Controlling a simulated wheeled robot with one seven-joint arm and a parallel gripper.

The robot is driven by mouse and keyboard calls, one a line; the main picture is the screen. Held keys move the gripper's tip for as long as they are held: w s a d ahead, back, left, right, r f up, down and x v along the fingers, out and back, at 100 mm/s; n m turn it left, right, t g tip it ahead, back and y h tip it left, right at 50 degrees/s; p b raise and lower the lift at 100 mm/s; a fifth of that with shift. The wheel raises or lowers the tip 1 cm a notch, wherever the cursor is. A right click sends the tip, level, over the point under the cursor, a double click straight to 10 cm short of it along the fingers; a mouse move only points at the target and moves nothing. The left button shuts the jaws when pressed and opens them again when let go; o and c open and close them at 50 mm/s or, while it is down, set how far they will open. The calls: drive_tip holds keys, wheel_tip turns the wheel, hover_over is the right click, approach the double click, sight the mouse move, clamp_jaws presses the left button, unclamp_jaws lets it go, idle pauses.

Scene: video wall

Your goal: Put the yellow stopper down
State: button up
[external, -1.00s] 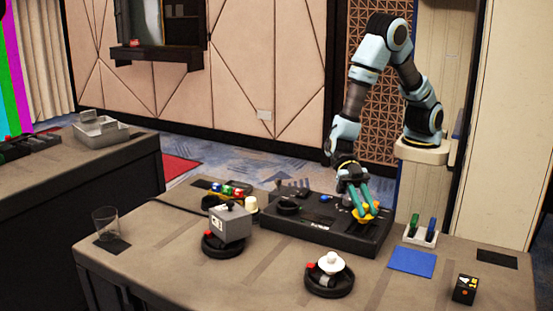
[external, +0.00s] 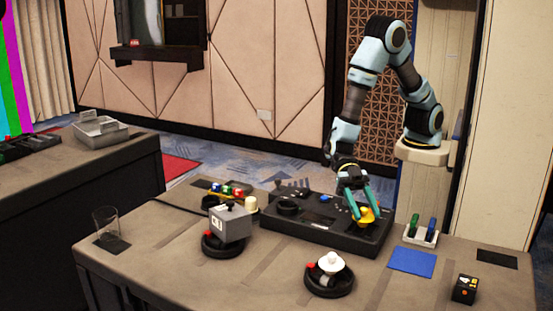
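The yellow stopper (external: 366,215) sits at the right part of the black console (external: 318,243), apparently resting on its top. My gripper (external: 365,212) points down at it, with its teal fingers spread on either side of the stopper. The fingers look open, with the left one apart from the stopper. The right finger partly overlaps the stopper's edge in the picture, and I cannot tell whether it touches.
A holder with blue and green pieces (external: 421,233) stands right of the console, behind a blue mat (external: 411,262). A glass (external: 106,222) is at left.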

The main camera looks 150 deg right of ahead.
drive_tip(key=shift+s+a+f, duration=0.1)
drive_tip(key=shift+s+f, duration=0.05)
drive_tip(key=shift+f, duration=0.2)
drive_tip(key=shift+r, duration=0.2)
drive_tip(key=s+d+r+m+h, duration=0.4)
drive_tip(key=s+d+r+h, duration=0.1)
drive_tip(key=d+h, duration=0.35)
drive_tip(key=s+a+m+g, duration=0.1)
drive_tip(key=s, duration=0.1)
drive_tip(key=s+a+f+m+g+h, duration=0.1)
drive_tip(key=s+g, duration=0.1)
drive_tip(key=s, duration=0.1)
drive_tip(key=s+a+f+m+g+h, duration=0.1)
drive_tip(key=s+g, duration=0.1)
drive_tip(key=shift+s+m, duration=0.4)
drive_tip(key=s+a+m+g+y, duration=0.1)
drive_tip(key=s+a+g, duration=0.3)
drive_tip(key=s+a, duration=0.3)
drive_tip(key=shift+s+a+f+m, duration=0.15)
drive_tip(key=shift+s+f+m, duration=0.2)
drive_tip(key=shift+s, duration=0.9)
drive_tip(key=shift+y, duration=0.25)
wheel_tip(320, 180, up, 9)
drive_tip(key=p, duration=0.9)
drive_tip(key=shift+f, duration=0.2)
